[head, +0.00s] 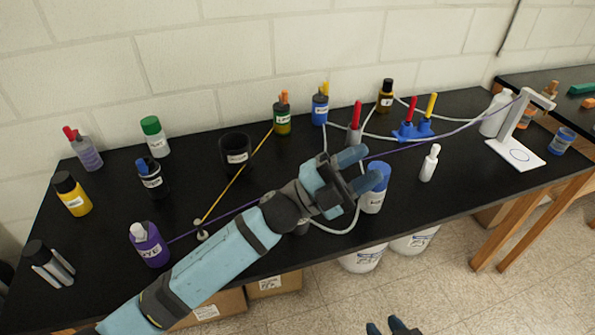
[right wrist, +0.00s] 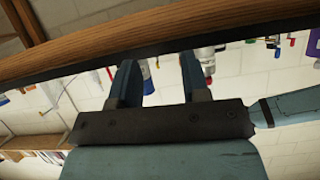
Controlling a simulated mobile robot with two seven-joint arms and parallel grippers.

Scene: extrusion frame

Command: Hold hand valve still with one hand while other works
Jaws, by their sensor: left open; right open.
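No part is clearly recognisable as the hand valve. The likeliest candidates are a blue fitting (head: 408,132) with red and yellow upright handles, and a grey piece with a red handle (head: 356,114), both at the back of the bench. My left gripper (head: 360,170) is open over the bench, in front of the grey piece and beside a white bottle (head: 372,201) with a blue cap. Contact with the bottle cannot be told. My right gripper (head: 388,328) shows only its tips at the bottom edge. In the right wrist view (right wrist: 158,80) it is open and empty.
The black bench (head: 300,225) carries several bottles and cups, including a purple dye bottle (head: 149,244). A pale tube (head: 460,123) and purple and yellow cords cross it. A white stand (head: 516,150) is at the right. A wooden edge (right wrist: 140,50) spans the right wrist view.

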